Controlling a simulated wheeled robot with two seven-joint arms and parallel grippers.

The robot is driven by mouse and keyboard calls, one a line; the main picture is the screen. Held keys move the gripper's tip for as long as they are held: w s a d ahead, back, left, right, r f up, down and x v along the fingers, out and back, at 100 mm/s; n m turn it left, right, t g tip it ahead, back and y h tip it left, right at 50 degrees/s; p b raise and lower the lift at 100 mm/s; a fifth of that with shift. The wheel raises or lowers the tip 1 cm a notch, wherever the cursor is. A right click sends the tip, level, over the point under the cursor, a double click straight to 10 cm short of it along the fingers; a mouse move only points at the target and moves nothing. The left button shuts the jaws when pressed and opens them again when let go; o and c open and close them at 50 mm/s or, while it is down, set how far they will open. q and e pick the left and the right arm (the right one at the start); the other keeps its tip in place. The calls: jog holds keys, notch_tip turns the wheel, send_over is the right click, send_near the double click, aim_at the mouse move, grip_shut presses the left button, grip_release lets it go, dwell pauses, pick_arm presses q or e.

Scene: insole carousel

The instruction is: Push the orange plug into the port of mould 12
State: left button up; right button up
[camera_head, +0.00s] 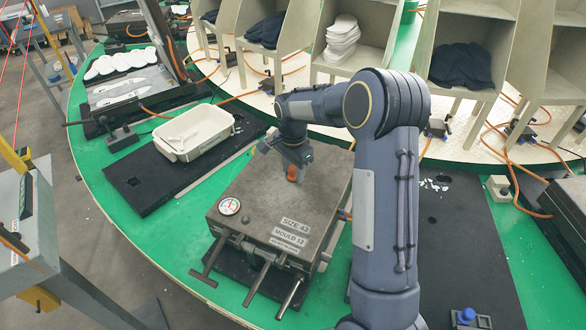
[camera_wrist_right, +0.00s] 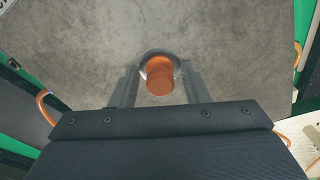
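The orange plug (camera_head: 292,173) stands at the top face of mould 12 (camera_head: 250,195), a grey block labelled "SIZE 43, MOULD 12". In the right wrist view the plug (camera_wrist_right: 160,78) sits inside a light grey ring, which hides its far end, so its depth in the port cannot be told. My right gripper (camera_head: 291,163) points down at the plug from above. Its fingers (camera_wrist_right: 160,84) lie on either side of the plug; whether they press on it is unclear. My left gripper is not in view.
A pressure gauge (camera_head: 229,206) sits on the mould's front left corner, with bar handles below. A white tray (camera_head: 194,132) stands at left on a black plate. Bins (camera_head: 345,70) and orange hoses line the back. My right arm crosses the right side.

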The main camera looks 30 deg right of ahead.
jog(key=shift+o, duration=0.8)
jog(key=shift+r+b, duration=0.35)
jog(key=shift+r, duration=3.6)
jog(key=s+a+r+n+t+y, duration=0.1)
jog(key=s+a+r+n+t, duration=0.2)
jog(key=s, duration=0.6)
jog(key=s+a+r+n+y, duration=0.2)
jog(key=s+r+n, duration=0.25)
jog(key=s, duration=0.35)
jog(key=s+a+f+n+t, duration=0.1)
jog(key=s+a+f+n, duration=0.1)
jog(key=s, duration=0.4)
jog(key=s+a+f+n+t, duration=0.1)
jog(key=s+a+f+n, duration=0.1)
jog(key=s+a+n, duration=0.2)
jog(key=shift+s+a+n+t+y, duration=0.3)
jog(key=shift+s+n+y, duration=0.1)
jog(key=shift+s, duration=0.65)
